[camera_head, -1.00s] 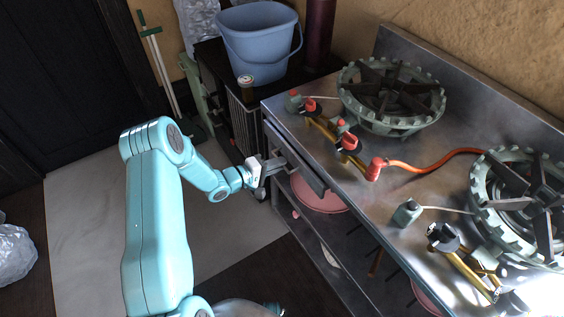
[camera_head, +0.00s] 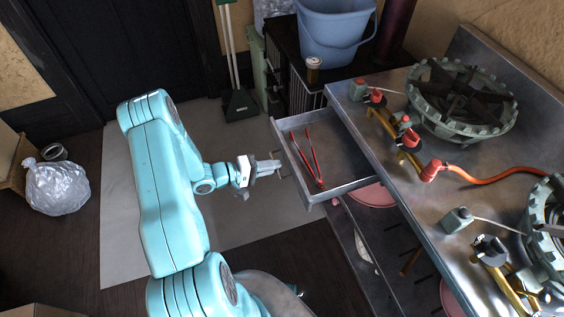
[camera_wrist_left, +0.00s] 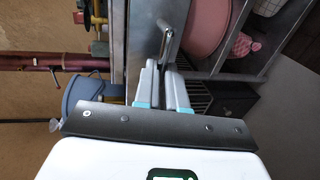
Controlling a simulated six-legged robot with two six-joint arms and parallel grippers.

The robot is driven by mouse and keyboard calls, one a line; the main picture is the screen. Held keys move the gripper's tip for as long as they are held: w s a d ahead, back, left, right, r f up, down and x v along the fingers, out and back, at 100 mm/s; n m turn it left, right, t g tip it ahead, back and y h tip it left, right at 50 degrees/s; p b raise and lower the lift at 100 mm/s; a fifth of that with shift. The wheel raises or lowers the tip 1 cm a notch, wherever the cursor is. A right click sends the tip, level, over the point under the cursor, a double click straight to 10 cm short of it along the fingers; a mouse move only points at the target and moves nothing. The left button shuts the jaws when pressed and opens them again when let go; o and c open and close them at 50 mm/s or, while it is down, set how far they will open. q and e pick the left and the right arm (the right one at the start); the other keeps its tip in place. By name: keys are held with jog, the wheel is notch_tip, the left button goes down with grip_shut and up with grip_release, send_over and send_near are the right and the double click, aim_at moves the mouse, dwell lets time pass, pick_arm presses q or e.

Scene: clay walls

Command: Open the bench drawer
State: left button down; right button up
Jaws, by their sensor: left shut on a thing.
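The bench drawer (camera_head: 345,185) is pulled out from the steel bench (camera_head: 400,215), and its inside shows in the head view. Red-handled tongs or a similar red tool (camera_head: 313,158) lie in it. My left gripper (camera_head: 279,167) is at the drawer's front, shut on its handle. In the left wrist view the gripper fingers (camera_wrist_left: 165,88) close around the bar handle (camera_wrist_left: 167,42), in front of the drawer's metal front. My right gripper is not in view.
Gas burners (camera_head: 462,98) and an orange hose (camera_head: 490,176) sit on the bench top. A blue bucket (camera_head: 335,35) and a can (camera_head: 313,70) stand on a dark cabinet behind. A pink basin (camera_head: 372,194) is below the bench. Floor to the left is mostly clear, with a plastic bag (camera_head: 57,187).

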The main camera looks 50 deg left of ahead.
pick_arm(q)
jog(key=shift+s+a, duration=0.15)
jog(key=shift+s, duration=0.15)
jog(key=c, duration=1.2)
grip_release()
jog(key=shift+s, duration=0.1)
jog(key=v, duration=1.6)
jog(key=shift+a, duration=0.15)
